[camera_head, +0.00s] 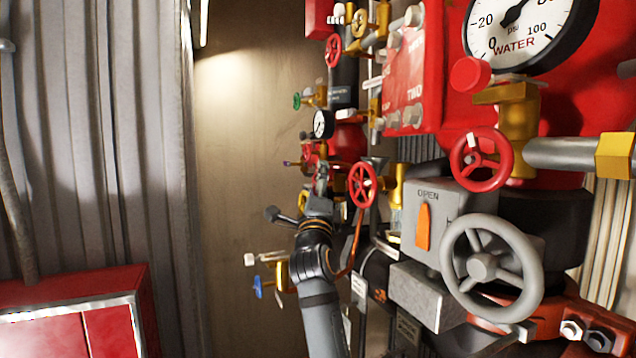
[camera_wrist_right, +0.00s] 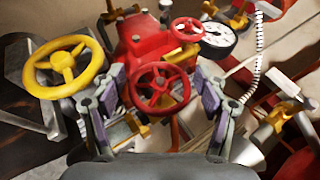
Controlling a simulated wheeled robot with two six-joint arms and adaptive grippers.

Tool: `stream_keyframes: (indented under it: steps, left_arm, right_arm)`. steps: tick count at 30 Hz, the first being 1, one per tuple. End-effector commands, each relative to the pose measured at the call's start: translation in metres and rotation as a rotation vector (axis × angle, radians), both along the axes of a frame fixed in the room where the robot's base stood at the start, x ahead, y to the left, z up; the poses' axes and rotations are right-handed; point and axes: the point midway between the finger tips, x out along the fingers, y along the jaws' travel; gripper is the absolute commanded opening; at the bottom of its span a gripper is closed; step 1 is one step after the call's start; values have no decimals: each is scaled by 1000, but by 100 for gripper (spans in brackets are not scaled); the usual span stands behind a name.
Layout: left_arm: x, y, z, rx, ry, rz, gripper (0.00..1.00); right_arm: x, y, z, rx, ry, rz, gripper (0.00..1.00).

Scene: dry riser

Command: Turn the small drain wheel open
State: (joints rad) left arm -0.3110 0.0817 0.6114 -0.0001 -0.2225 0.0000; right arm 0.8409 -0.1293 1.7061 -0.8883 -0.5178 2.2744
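In the right wrist view a small red spoked handwheel (camera_wrist_right: 160,88) faces my right gripper (camera_wrist_right: 158,96). The gripper is open, with one finger on each side of the wheel and a gap visible to the rim. No label shows that this is the drain wheel. In the head view an arm, apparently my right one, reaches up from the bottom; its gripper (camera_head: 319,188) is just left of a red handwheel (camera_head: 362,185). Its fingers are small and partly hidden among the fittings there. My left gripper is not in view.
A yellow handwheel (camera_wrist_right: 65,66) is close left of the gripper in the wrist view, and another red wheel (camera_wrist_right: 187,29) lies behind. In the head view a large grey wheel (camera_head: 483,266) and an OPEN-marked box (camera_head: 443,212) stand right. A red cabinet (camera_head: 110,285) is lower left.

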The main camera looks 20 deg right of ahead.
Motion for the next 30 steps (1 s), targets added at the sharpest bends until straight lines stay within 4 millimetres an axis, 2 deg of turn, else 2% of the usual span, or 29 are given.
stream_keyframes:
  steps: [1,9,17,30]
  left_arm:
    - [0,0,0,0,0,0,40]
    - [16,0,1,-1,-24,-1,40]
    - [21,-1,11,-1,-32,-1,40]
    - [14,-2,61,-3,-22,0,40]
  right_arm:
    - [0,0,0,0,0,0,61]
    - [0,0,0,0,0,0,25]
    - [0,0,3,0,35,-1,24]
    - [0,0,6,-10,327,2,24]
